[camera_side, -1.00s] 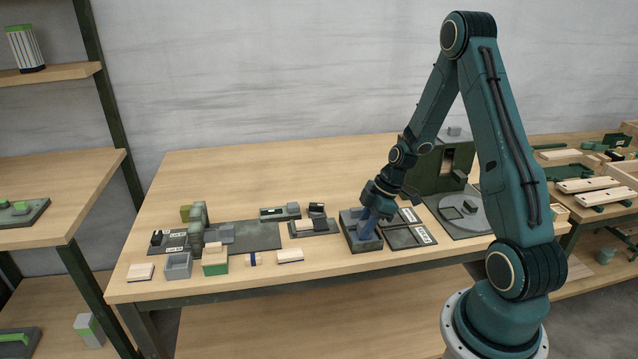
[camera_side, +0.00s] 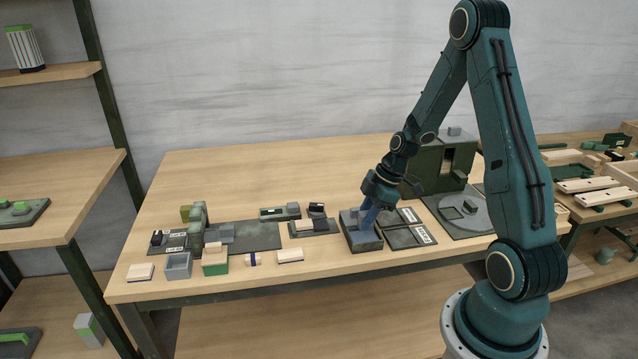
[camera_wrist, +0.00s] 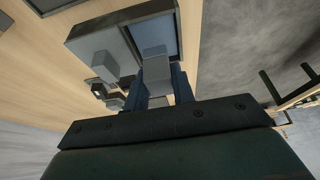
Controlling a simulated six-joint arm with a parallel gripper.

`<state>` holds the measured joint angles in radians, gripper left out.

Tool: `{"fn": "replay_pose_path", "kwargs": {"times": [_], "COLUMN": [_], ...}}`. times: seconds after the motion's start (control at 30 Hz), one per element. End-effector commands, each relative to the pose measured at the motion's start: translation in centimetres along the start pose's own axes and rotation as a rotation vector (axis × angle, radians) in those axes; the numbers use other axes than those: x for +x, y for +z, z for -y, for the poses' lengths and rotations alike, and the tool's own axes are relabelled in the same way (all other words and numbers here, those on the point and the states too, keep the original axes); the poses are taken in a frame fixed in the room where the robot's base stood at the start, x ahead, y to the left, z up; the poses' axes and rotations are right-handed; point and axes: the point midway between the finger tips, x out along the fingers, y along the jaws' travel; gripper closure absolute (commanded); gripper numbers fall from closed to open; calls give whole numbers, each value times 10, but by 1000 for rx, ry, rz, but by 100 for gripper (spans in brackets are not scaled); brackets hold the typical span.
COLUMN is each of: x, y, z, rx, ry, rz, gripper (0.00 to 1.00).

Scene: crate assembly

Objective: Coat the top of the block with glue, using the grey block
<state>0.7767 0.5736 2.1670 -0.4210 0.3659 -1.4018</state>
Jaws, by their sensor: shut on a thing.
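My gripper (camera_side: 366,221) is low over the dark tray (camera_side: 367,244) near the front of the table. In the wrist view my gripper (camera_wrist: 158,90) is shut on a grey block (camera_wrist: 157,75), which sits between its two blue fingers. The block is over the tray's blue-grey recess (camera_wrist: 158,35); I cannot tell whether it touches the surface there. In the side view the fingers hide the block. A pale wooden block (camera_side: 305,225) sits on a dark fixture (camera_side: 318,231) left of the tray. I cannot make out glue on it.
Dark labelled plates (camera_side: 408,236) lie right of the tray. A green upright stand (camera_side: 425,170) and a round grey disc (camera_side: 464,210) are behind and right. Small parts, a grey bin (camera_side: 178,265) and a green-and-wood box (camera_side: 215,265) stand at the left front. The table's back is clear.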

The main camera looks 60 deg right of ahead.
Motion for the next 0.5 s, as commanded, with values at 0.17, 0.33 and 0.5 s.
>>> {"fn": "replay_pose_path", "kwargs": {"times": [0.17,0.33,0.5], "x": [-10,-19,-27], "y": [-4,-8,-12], "z": [0,0,0], "rx": [-1,0,-1], "ry": [2,1,2], "rz": [0,-1,-1], "gripper": [93,93,93]}}
